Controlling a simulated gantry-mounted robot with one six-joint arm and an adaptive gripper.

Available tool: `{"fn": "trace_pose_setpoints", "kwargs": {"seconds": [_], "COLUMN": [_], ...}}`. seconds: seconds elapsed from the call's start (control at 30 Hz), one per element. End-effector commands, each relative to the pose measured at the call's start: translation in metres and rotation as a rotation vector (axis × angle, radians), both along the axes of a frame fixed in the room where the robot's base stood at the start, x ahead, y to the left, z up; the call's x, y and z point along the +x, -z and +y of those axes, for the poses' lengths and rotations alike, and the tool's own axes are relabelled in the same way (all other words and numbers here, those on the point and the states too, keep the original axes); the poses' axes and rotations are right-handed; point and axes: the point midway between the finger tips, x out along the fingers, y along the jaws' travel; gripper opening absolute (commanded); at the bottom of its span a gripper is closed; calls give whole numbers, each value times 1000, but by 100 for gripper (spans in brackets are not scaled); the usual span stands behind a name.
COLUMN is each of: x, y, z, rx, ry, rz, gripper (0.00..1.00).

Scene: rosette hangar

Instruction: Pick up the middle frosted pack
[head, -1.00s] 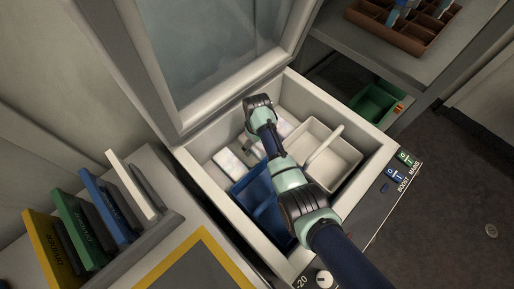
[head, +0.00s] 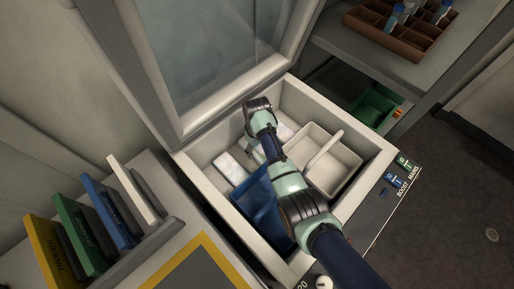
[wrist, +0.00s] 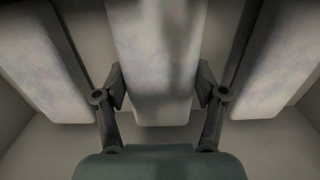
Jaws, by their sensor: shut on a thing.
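The middle frosted pack (wrist: 155,45) is a pale, cloudy white block in the centre of the wrist view. My gripper (wrist: 160,88) has one finger against each side of it and is shut on it. A second frosted pack (wrist: 42,60) lies to the left and a third (wrist: 281,60) to the right, both apart from the fingers. In the head view the left pack (head: 229,168) and part of the right pack (head: 286,132) show inside the open chest (head: 207,190). My arm hides most of the middle pack there, and I cannot tell whether it is lifted.
A blue bin (head: 258,200) and a cream bin with a handle (head: 335,175) stand close to my arm in the chest. The raised lid (head: 225,60) is behind. Coloured upright plates (head: 80,230) stand left; a brown divided tray (head: 390,35) is at upper right.

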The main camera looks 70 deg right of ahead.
Motion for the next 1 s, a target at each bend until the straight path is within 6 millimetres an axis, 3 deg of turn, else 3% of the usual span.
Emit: {"fn": "trace_pose_setpoints", "kwargs": {"seconds": [0.7, 0.83, 1.0], "x": [1, 1, -31], "y": [-159, -179, -180], "z": [-1, -1, 14], "rx": [-3, -2, 0], "ry": [0, 0, 1], "rz": [-2, -1, 1], "gripper": [21, 21, 21]}}
